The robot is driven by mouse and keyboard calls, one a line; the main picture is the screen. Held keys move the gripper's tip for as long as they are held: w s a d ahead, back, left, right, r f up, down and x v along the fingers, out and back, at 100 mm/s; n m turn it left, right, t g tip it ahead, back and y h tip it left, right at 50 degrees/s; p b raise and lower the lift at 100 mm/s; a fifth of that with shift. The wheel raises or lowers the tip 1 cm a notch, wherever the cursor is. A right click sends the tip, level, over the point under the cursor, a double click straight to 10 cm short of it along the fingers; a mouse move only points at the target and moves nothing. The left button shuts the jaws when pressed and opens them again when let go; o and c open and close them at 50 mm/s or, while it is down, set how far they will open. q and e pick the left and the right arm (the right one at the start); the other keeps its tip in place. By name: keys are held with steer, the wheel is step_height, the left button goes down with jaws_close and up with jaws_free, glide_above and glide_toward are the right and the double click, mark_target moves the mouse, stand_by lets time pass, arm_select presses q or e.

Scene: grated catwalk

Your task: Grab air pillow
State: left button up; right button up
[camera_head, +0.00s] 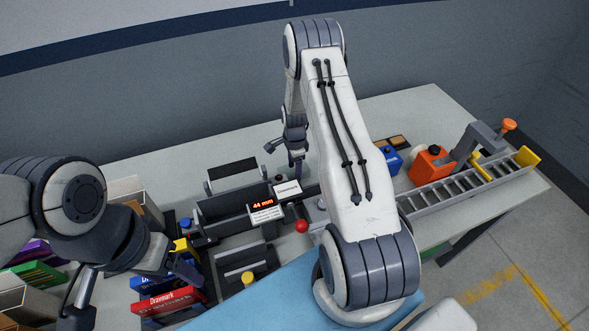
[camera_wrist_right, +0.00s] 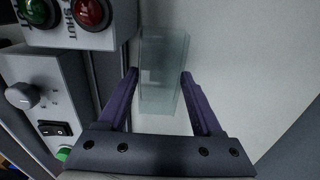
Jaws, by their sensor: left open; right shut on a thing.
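The air pillow (camera_wrist_right: 162,75) is a pale, see-through block in the right wrist view. It lies between the two purple fingers of my right gripper (camera_wrist_right: 159,92), which is shut on it. In the head view my right gripper (camera_head: 284,158) hangs above the back middle of the bench, and I cannot make out the pillow there. My left gripper (camera_head: 185,268) is at the lower left of the head view, above the boxes. It is open, and its fingers are only partly clear.
A machine with a red-lit display (camera_head: 263,205) and a red-knobbed lever (camera_head: 301,226) stands mid-bench. A roller conveyor (camera_head: 465,187) is at the right, beside an orange device (camera_head: 430,166). Red and blue boxes (camera_head: 170,300) crowd the lower left. The bench back is mostly clear.

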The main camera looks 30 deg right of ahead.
steer(key=shift+f, duration=0.95)
steer(key=shift+f, duration=0.15)
steer(key=o, duration=1.3)
